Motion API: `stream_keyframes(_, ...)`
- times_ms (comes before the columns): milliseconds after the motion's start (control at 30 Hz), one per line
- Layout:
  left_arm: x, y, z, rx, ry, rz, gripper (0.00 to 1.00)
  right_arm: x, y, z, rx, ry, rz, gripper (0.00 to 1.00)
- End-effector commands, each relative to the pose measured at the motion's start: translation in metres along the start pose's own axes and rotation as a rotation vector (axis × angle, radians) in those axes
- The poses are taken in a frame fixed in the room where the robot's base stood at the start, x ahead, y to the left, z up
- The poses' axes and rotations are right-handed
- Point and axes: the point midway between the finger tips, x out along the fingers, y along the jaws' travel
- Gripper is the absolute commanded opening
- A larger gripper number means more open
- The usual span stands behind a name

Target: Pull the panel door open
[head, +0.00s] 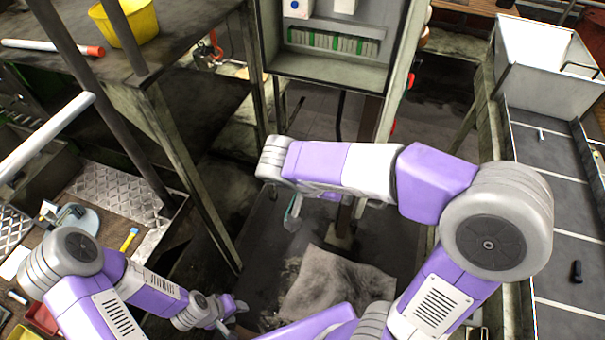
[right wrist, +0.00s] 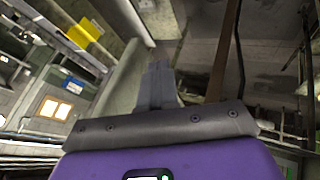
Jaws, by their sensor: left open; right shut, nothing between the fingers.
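The electrical panel (head: 335,70) stands at the top centre of the head view, with its inside and a row of green and pale terminals showing. Its door (head: 401,65) appears as a narrow pale plate along the right side, seen nearly edge-on and swung out. A small red part (head: 411,80) shows by it. My right gripper (head: 292,215) hangs below my forearm, left of and below the panel, apart from the door. In the right wrist view its fingers (right wrist: 158,85) are together and empty. My left gripper (head: 232,308) is open and low, far from the panel.
A workbench with a yellow bucket (head: 128,22) and metal posts stands at the left. A white bin (head: 545,65) sits on a grey conveyor (head: 560,225) at the right. A pale cloth or sheet (head: 335,284) lies on the floor below my right arm.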

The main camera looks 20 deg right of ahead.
Motion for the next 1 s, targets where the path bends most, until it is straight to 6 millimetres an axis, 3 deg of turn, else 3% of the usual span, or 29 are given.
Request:
stream_keyframes(167,0.001,0.000,0.000,0.000,0.000,0.000,0.43,-0.020,-0.024,0.004,0.000,0.003,-0.002,0.00)
stream_keyframes(300,-0.001,0.000,0.000,0.000,0.000,0.000,0.43,-0.055,-0.022,0.004,0.001,0.002,-0.004,0.00)
stream_keyframes(533,-0.003,0.001,0.000,0.000,0.000,0.000,0.43,-0.098,-0.021,0.004,-0.001,0.001,-0.003,0.00)
stream_keyframes(700,-0.003,0.001,0.000,0.000,0.000,0.000,0.43,-0.111,-0.021,0.004,0.000,0.001,0.000,0.00)
stream_keyframes(1000,-0.003,0.001,0.000,0.000,0.000,0.000,0.43,-0.113,-0.021,0.004,0.000,0.001,0.000,0.00)
